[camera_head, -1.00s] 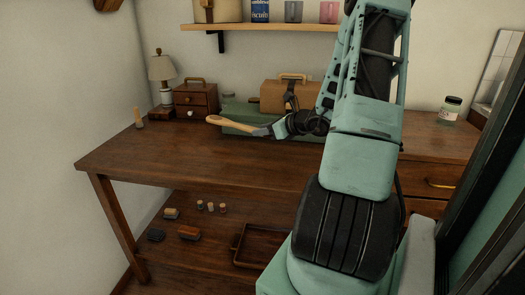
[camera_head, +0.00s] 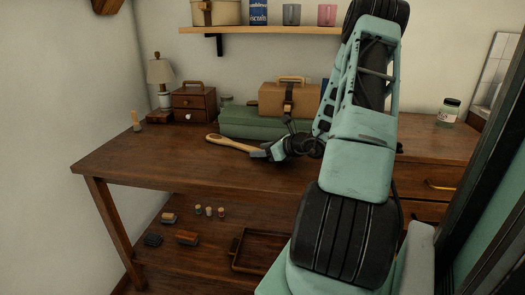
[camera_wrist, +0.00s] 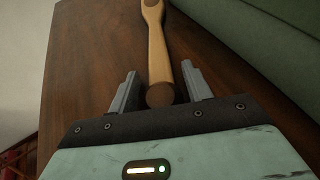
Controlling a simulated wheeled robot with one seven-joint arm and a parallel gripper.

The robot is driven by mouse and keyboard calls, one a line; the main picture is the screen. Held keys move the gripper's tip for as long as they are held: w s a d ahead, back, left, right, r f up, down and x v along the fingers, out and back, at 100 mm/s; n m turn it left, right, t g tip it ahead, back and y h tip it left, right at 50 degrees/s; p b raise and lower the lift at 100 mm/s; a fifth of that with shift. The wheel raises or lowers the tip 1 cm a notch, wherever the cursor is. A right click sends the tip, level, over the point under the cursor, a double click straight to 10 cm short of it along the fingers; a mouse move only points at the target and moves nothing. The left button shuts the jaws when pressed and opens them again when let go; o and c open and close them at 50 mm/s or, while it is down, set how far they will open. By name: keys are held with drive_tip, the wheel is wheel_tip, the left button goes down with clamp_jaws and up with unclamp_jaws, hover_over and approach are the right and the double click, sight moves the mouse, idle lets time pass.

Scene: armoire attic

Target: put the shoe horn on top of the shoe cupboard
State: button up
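The shoe horn (camera_head: 232,143), a long pale wooden piece, lies on or just above the brown wooden table top (camera_head: 165,165), pointing left from my gripper (camera_head: 265,152). In the wrist view the shoe horn (camera_wrist: 158,55) runs away from me, its near dark round end between the two fingers of my gripper (camera_wrist: 160,92). The fingers stand apart, with a narrow gap on each side of it. I cannot tell for sure which piece of furniture is the shoe cupboard.
A green case (camera_head: 250,124) with a tan case (camera_head: 288,99) on it stands behind the gripper. A small drawer box (camera_head: 194,103), lamp (camera_head: 161,75) and jar (camera_head: 448,112) stand on top. Brushes and a tray (camera_head: 262,252) lie below. The table's front left is clear.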

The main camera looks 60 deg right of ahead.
drive_tip(key=shift+o, duration=0.4)
drive_tip(key=shift+r, duration=0.15)
